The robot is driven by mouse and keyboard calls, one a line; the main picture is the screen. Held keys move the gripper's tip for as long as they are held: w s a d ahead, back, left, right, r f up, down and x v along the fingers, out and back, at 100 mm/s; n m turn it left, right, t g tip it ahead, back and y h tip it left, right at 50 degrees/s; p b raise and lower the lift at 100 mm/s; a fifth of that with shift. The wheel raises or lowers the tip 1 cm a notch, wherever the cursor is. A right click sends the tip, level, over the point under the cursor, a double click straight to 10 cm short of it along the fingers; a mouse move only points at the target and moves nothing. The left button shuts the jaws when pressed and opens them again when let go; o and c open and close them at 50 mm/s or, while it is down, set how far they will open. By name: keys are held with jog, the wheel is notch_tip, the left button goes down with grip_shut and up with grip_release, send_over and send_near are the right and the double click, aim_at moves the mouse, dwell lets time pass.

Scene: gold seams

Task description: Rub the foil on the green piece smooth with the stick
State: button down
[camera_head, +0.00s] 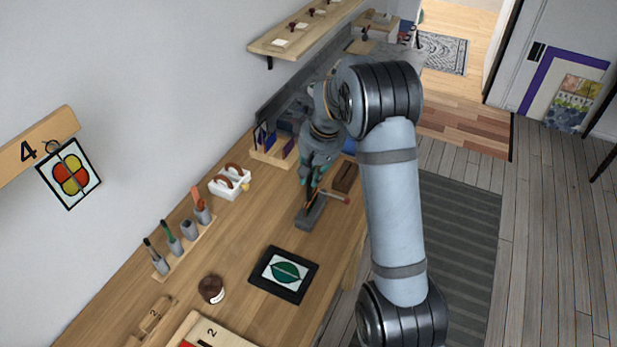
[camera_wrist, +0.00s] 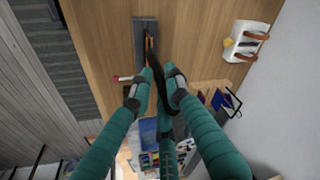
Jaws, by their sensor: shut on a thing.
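My gripper (camera_head: 313,180) has teal fingers; its tips (camera_wrist: 156,92) also show in the wrist view. It is shut on a slim dark stick (camera_wrist: 157,68) with an orange-brown part. The stick's far end is over or on a grey block (camera_head: 307,218) on the bench; I cannot tell whether it touches. The grey block also shows in the wrist view (camera_wrist: 139,30).
A rack of tools (camera_head: 185,247) stands along the wall. A white caddy (camera_head: 228,184) with brown handles is left of my gripper. A brown jar (camera_head: 211,288) stands left of the tray. A red-tipped rod (camera_head: 335,196) lies beside the grey block. Bare wood lies between block and tray.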

jog(key=shift+w+d+p, duration=0.85)
jog(key=shift+w+d, duration=0.2)
jog(key=shift+w, duration=1.55)
jog(key=shift+s+a+f+b, duration=0.1)
jog(key=shift+s+a+b, duration=0.35)
jog(key=shift+s+b, duration=0.5)
jog(key=shift+s+a+r+b, duration=0.1)
jog(key=shift+s+a+b, duration=0.3)
jog(key=shift+s+b, duration=0.6)
jog(key=shift+s+a+f+b, duration=0.1)
jog(key=shift+s+a+b, duration=0.35)
jog(key=shift+s+b, duration=0.5)
jog(key=shift+s+a, duration=0.3)
jog(key=shift+s, duration=0.65)
jog(key=shift+r, duration=0.2)
notch_tip(320, 180, up, 6)
jog(key=p, duration=0.4)
